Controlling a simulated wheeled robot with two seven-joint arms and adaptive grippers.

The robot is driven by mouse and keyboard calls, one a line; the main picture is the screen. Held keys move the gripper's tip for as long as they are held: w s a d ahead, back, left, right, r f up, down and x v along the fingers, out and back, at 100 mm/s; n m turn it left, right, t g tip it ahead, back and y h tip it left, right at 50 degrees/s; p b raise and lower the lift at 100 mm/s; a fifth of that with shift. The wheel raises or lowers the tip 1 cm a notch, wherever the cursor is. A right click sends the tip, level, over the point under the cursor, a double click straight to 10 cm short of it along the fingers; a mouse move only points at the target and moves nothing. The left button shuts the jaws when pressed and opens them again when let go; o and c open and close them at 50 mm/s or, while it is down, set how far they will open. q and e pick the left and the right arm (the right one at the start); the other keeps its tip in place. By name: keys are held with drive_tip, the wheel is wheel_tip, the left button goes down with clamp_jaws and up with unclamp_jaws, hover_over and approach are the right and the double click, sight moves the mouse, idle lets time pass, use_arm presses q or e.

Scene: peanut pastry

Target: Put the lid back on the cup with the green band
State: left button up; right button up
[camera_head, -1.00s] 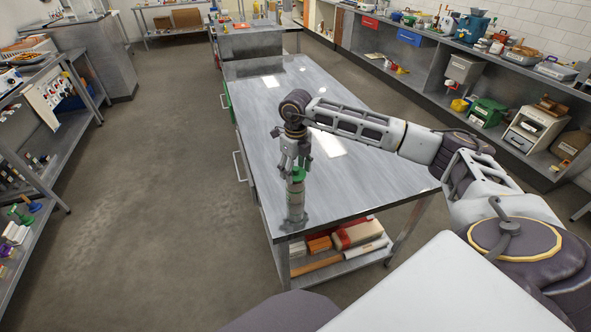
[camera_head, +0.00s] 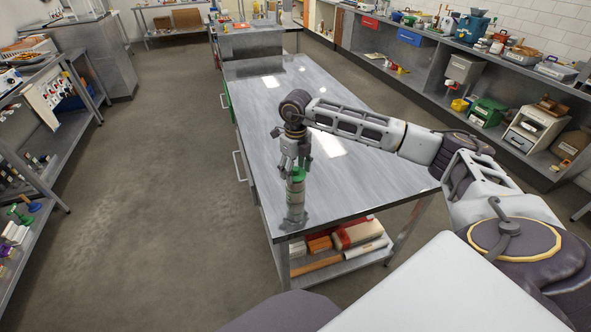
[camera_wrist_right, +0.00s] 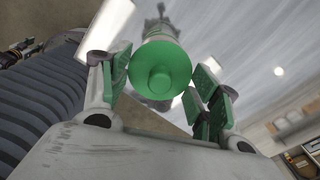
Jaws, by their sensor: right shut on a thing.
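The cup (camera_head: 295,206) stands upright near the front left corner of the grey metal table, pale grey with green at its top. My right gripper (camera_head: 296,168) is directly above it, pointing down, with its fingers around the green top. The lid hides most of the cup there. I cannot tell whether the lid is fully seated on the cup. My left gripper is not in view.
The metal table (camera_head: 350,180) is otherwise clear on top, with glare patches. Its lower shelf holds boxes (camera_head: 350,233). Shelving with tools and bins lines the right wall, and another rack (camera_head: 50,110) stands at the left. The floor (camera_head: 150,200) between is free.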

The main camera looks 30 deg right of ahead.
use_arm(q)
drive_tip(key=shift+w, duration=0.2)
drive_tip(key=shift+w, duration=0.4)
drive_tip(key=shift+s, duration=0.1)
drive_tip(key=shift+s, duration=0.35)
use_arm(e)
drive_tip(key=o, duration=0.8)
drive_tip(key=o, duration=0.3)
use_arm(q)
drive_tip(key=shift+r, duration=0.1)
use_arm(e)
drive_tip(key=shift+r, duration=0.2)
